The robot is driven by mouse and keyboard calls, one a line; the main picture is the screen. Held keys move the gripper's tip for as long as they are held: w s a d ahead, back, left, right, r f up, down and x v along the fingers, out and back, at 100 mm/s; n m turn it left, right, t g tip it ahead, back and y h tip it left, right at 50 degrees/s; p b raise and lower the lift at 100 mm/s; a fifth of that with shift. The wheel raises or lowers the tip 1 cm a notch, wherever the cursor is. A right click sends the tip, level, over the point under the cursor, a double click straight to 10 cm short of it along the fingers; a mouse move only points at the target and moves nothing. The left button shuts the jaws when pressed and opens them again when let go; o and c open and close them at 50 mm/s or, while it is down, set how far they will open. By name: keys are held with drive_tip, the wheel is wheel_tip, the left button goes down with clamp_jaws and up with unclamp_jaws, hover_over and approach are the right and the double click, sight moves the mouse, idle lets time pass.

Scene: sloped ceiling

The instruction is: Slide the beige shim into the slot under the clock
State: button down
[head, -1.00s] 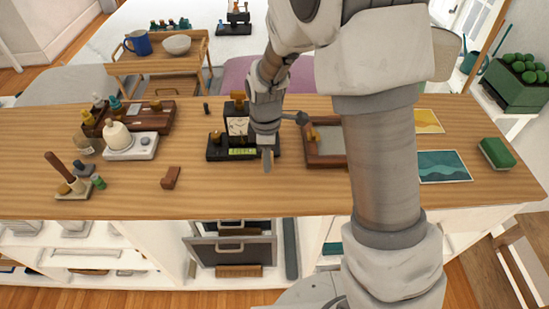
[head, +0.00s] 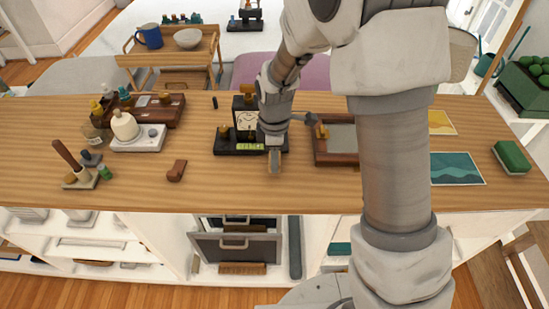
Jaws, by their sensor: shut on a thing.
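The clock (head: 246,119), a dark case with a pale face, stands on a black base (head: 228,148) with a yellow-green label on its front. The clock's right side is partly hidden by my arm. My gripper (head: 274,146) points down at the base's right front. It is shut on the beige shim (head: 274,163), which sticks out below the fingers, toward the counter's front edge. I cannot tell whether the shim touches the counter. The slot under the clock cannot be made out at this size.
A reddish-brown block (head: 177,170) lies left of the base. A wooden tray (head: 335,158) is close on the right, partly behind my arm. A white device (head: 138,142) and a small tool stand (head: 82,180) are farther left. The counter's front strip is clear.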

drive_tip(key=shift+f+b, duration=1.1)
drive_tip(key=shift+f, duration=0.5)
drive_tip(key=shift+w+r, duration=0.1)
drive_tip(key=shift+w, duration=0.1)
drive_tip(key=shift+w+p, duration=0.3)
drive_tip(key=shift+w, duration=1.2)
drive_tip(key=shift+w+d, duration=0.1)
drive_tip(key=shift+w, duration=1)
drive_tip(key=c, duration=0.7)
unclamp_jaws()
drive_tip(key=shift+w, duration=0.1)
drive_tip(key=shift+r, duration=0.1)
